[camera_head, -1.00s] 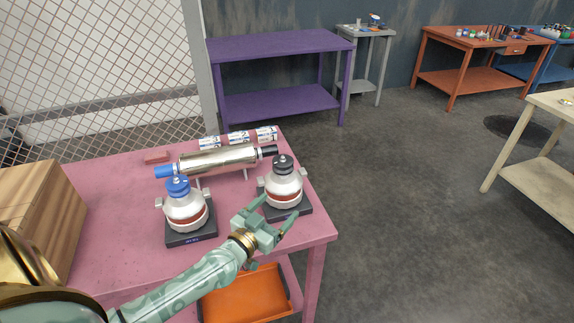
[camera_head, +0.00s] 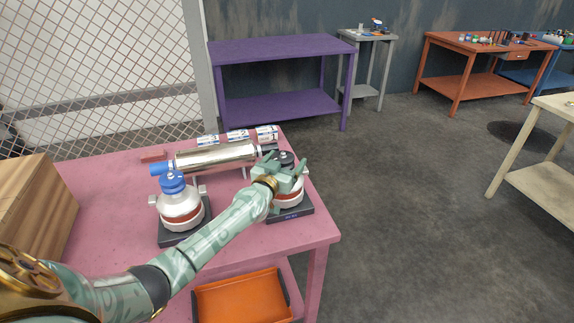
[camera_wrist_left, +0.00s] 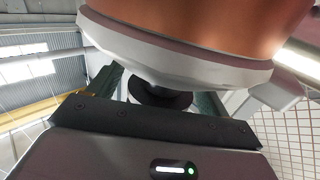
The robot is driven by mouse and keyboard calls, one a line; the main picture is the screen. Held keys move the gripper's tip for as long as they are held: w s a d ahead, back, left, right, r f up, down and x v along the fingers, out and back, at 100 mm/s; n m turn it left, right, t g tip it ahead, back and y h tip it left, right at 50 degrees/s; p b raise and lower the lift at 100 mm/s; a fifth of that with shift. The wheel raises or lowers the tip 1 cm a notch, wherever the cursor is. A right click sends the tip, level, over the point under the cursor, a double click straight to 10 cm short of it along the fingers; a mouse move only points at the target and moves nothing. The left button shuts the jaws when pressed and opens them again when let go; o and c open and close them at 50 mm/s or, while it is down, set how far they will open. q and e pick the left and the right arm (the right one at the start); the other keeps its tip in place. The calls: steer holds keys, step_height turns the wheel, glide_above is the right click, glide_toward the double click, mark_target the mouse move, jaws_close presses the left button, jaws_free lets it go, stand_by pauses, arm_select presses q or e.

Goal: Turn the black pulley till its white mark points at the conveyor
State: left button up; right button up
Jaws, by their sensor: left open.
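The black pulley (camera_head: 285,156) tops the right-hand engine (camera_head: 288,201), a white and red body on a dark base. My left gripper (camera_head: 287,164) is open in front of this engine's top and partly covers it. In the left wrist view the black pulley (camera_wrist_left: 161,98) shows between the two green fingers, under the engine's pale rim, with the picture turned over. I cannot tell whether the fingers touch it. The pulley's white mark cannot be made out. I cannot identify a conveyor for certain. My right gripper is not in view.
A second engine with a blue pulley (camera_head: 172,182) stands to the left on the pink table (camera_head: 100,215). A wooden box (camera_head: 35,205) is at the left, and an orange tray (camera_head: 240,297) is below.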

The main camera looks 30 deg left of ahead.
arm_select(q)
steer(key=shift+w+a, duration=0.1)
steer(key=shift+w, duration=0.25)
